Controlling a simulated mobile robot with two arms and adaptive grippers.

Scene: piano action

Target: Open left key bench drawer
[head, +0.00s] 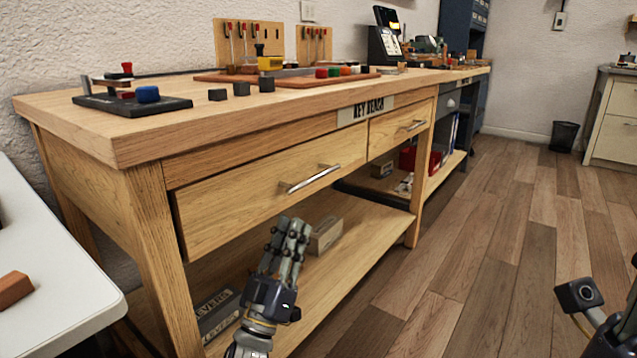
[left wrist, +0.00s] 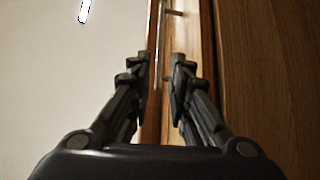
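The key bench (head: 130,121) is a wooden workbench with a "KEY BENCH" label. Its left drawer (head: 235,205) has a wide wooden front that looks slightly proud of the frame; whether it is a little open is hard to tell. The drawer's metal bar handle (head: 312,178) is uncovered. My left gripper (head: 291,226) is just below the handle in the picture and points up toward it, with nothing held. In the left wrist view its two fingers (left wrist: 162,75) are apart, with wooden strips behind the gap. Of my right arm only a part shows at the lower right; its fingers are not visible.
A smaller right drawer (head: 402,127) has its own handle. The lower shelf (head: 345,243) carries boxes. A white table (head: 60,290) with a reddish-brown block (head: 14,289) is at the left. Tools and blocks lie on the benchtop. The wooden floor (head: 490,230) at right is clear.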

